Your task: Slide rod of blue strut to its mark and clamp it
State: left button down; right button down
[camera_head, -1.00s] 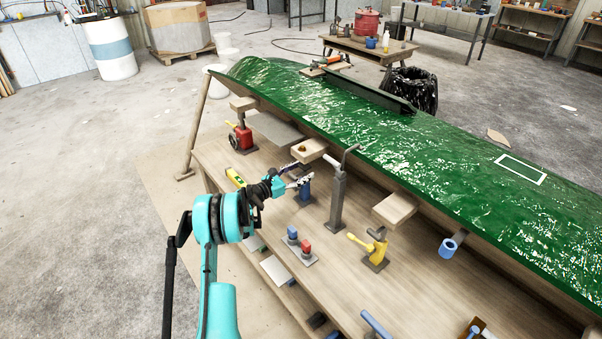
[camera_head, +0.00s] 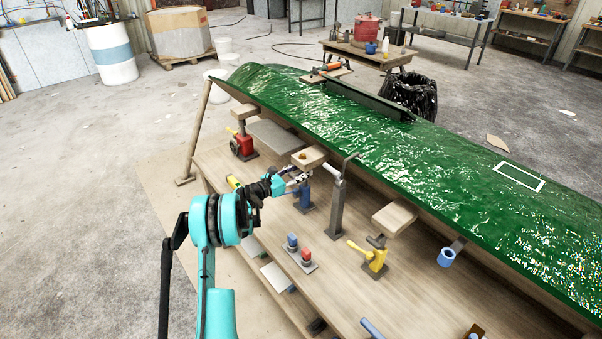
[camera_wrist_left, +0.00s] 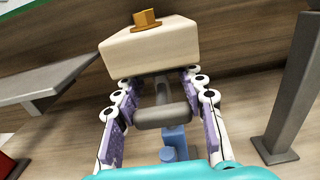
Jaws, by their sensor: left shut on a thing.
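The blue strut (camera_head: 304,197) stands on the bench below the green hull, with a wooden pad (camera_head: 310,157) above it. In the left wrist view its grey rod (camera_wrist_left: 163,112) has a crossbar below the pad (camera_wrist_left: 150,45), and the blue body (camera_wrist_left: 174,138) shows below that. My left gripper (camera_head: 298,181) is shut on this rod; its fingers (camera_wrist_left: 160,105) lie on both sides of the crossbar, close under the pad. The rod's mark and the state of the strut's clamp are too small or hidden to tell. My right gripper is not in view.
A tall grey post (camera_head: 337,210) stands just right of the blue strut. A red strut (camera_head: 243,146) is left and a yellow strut (camera_head: 375,258) right. A plate with blue and red knobs (camera_head: 300,254) lies in front. The green hull (camera_head: 440,165) overhangs behind.

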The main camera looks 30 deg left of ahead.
pick_arm(q)
jog(key=c, duration=0.8)
grip_release()
jog(key=shift+r, duration=0.25)
jog(key=shift+c, duration=0.2)
jog(key=v, duration=1.2)
jog(key=shift+d, duration=0.1)
